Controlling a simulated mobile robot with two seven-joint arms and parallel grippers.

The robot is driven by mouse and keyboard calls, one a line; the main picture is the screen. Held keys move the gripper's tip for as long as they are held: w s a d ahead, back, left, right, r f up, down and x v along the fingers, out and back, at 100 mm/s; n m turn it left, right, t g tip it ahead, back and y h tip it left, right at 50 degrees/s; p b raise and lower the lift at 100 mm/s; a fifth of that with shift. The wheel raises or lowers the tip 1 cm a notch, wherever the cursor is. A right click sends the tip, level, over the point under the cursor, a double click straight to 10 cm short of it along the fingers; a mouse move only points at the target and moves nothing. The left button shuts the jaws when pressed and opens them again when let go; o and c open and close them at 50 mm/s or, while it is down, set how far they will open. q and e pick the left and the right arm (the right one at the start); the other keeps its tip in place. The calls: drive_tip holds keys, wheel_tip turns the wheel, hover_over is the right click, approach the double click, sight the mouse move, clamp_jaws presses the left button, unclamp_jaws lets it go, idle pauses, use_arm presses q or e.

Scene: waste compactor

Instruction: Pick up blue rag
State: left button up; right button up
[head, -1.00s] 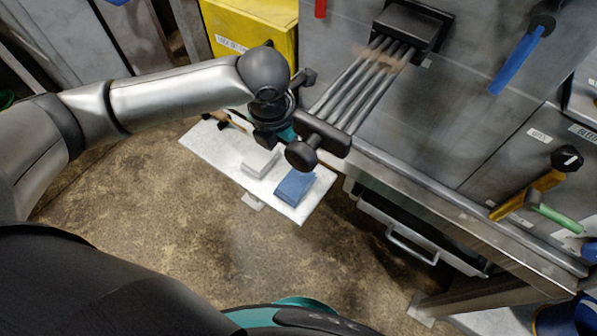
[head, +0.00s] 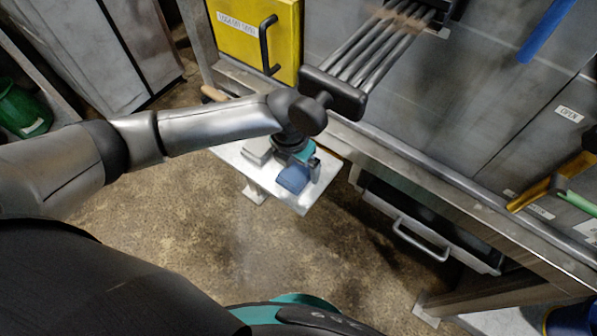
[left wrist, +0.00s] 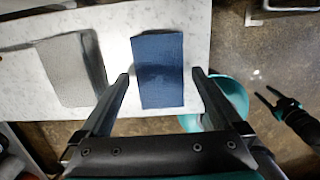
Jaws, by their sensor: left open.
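The blue rag (head: 294,178) lies folded on a small pale metal shelf (head: 300,204), near its right end in the head view. In the left wrist view the blue rag (left wrist: 159,70) is a dark blue rectangle on the pale shelf top (left wrist: 112,20). My left gripper (head: 301,165) is over the rag in the head view, partly hiding it. In the left wrist view the fingers of my left gripper (left wrist: 160,75) are spread, one on each side of the rag's near part, with nothing held between them. Whether they touch the rag cannot be told.
A grey folded cloth (left wrist: 68,68) lies left of the rag on the shelf. A black-ended lever bank (head: 335,92) juts out close above my left wrist. A yellow box (head: 254,35) stands behind. Open floor (head: 220,245) lies in front of the shelf.

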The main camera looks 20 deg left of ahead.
use_arm(q)
drive_tip(key=c, duration=1.2)
use_arm(e)
drive_tip(key=shift+a, duration=0.1)
use_arm(q)
wheel_tip(320, 180, up, 14)
drive_tip(key=p, duration=0.5)
wheel_tip(320, 180, up, 6)
drive_tip(key=p, duration=0.1)
hover_over(298, 169)
use_arm(e)
wheel_tip(298, 169, up, 6)
drive_tip(key=s+a, duration=0.1)
drive_tip(key=s, duration=0.1)
drive_tip(key=shift+s+a+g, duration=0.2)
drive_tip(key=shift+a+g, duration=0.1)
drive_tip(key=shift+a, duration=0.05)
drive_tip(key=shift+f, duration=0.1)
